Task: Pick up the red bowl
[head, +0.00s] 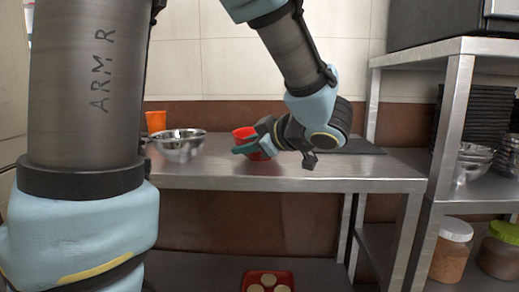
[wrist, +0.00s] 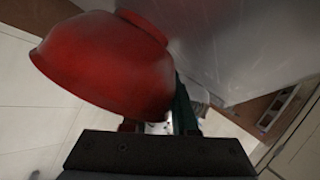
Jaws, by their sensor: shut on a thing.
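The red bowl (wrist: 105,60) fills the upper left of the wrist view, its outer side toward the camera. In the head view the red bowl (head: 244,133) shows above the front part of the steel counter, partly hidden by my gripper (head: 256,144). My gripper (wrist: 158,110) is shut on the bowl, one green-tipped finger visible at the bowl's edge in the wrist view. Whether the bowl is clear of the counter I cannot tell.
The steel counter (head: 290,181) holds a shiny metal bowl (head: 180,146) to the left and an orange cup (head: 155,121) behind it. A red tray (head: 247,277) with round pale items sits below. A steel shelf (head: 446,130) stands at the right.

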